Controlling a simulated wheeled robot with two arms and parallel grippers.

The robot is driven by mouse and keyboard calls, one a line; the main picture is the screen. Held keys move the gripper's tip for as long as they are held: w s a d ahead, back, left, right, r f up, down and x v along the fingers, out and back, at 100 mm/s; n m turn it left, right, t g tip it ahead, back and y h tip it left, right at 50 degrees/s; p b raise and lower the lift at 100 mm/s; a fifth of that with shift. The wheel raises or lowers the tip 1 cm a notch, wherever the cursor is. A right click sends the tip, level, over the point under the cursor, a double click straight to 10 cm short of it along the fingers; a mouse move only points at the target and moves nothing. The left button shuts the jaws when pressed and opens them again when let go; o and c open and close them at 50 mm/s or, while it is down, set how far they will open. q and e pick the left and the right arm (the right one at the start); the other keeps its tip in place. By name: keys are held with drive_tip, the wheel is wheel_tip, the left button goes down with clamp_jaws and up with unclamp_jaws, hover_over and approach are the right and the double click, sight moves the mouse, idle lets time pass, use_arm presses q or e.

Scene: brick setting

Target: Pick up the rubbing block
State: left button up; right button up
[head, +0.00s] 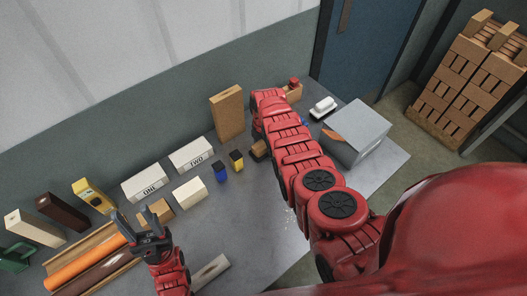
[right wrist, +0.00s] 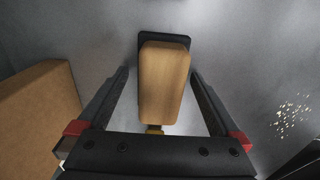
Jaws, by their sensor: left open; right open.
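The rubbing block appears to be the wooden block with a dark base (right wrist: 165,85), seen in the right wrist view lying on the grey table. It also shows in the head view (head: 259,151), partly covered by my right arm. My right gripper (right wrist: 159,73) is open, with one finger on each side of the block in the picture and a gap at both sides. I cannot tell how far above the block it is. In the head view my right gripper is hidden by its arm. My left gripper (head: 135,225) is open and empty over the table's left part.
A tall brown brick (head: 228,112) stands close left of the block. Blue (head: 221,171) and yellow (head: 237,161) small items stand nearby. White boxes marked ONE (head: 144,183) and TWO (head: 191,154) lie left. A grey box (head: 357,132) and a white-topped brush-like item (head: 323,106) lie right.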

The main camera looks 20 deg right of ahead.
drive_tip(key=shift+f, duration=0.1)
drive_tip(key=shift+c, duration=0.4)
clamp_jaws()
idle(0.3)
